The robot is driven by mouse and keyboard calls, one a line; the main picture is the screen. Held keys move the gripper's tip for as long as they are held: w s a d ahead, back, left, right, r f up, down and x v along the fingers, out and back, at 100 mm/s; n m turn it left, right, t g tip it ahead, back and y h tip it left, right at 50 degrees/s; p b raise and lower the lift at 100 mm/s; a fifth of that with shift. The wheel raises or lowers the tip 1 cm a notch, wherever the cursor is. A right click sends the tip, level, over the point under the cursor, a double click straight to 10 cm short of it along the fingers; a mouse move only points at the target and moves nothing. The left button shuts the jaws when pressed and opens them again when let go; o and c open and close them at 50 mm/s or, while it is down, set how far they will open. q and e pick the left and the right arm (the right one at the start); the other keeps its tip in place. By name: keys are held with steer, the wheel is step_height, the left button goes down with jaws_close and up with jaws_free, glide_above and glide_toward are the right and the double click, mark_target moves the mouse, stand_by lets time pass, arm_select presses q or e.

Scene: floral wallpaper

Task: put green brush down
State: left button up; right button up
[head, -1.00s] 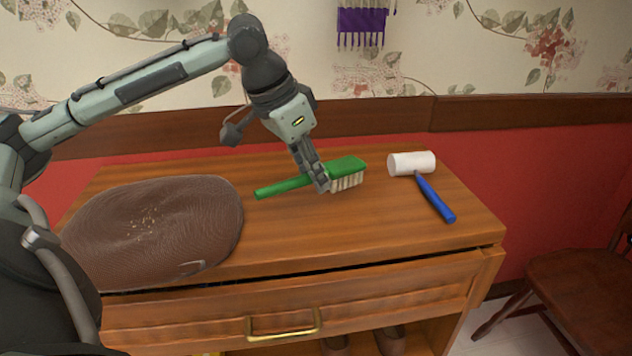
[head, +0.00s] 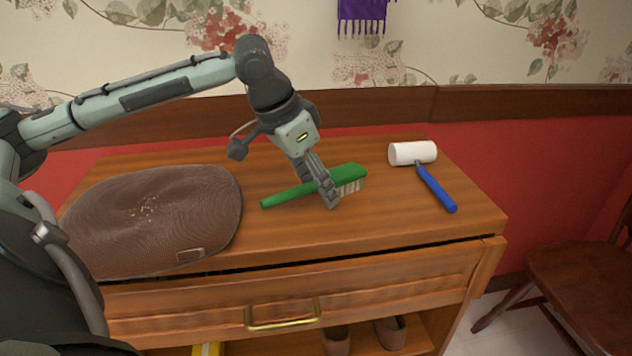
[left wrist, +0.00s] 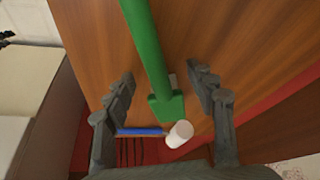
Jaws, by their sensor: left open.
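The green brush (head: 349,173) with pale bristles appears to lie on the wooden dresser top (head: 290,235), its handle pointing left. My left gripper (head: 328,190) is low over the dresser, around the brush near where handle meets head. In the left wrist view my left gripper's fingers (left wrist: 160,82) are spread, with the green brush (left wrist: 148,45) between them and a gap on both sides. Part of the brush is hidden behind the fingers in the head view. My right gripper is not in view.
A brown mesh cap (head: 150,220) lies on the dresser's left. A white-headed mallet (head: 413,153) with a blue handle lies at the right. The front middle of the top is clear. A wall stands behind, and a wooden chair (head: 580,270) at the right.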

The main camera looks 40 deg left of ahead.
arm_select(q)
steer(key=shift+r, duration=0.1)
steer(key=v, duration=1.2)
stand_by(0.4)
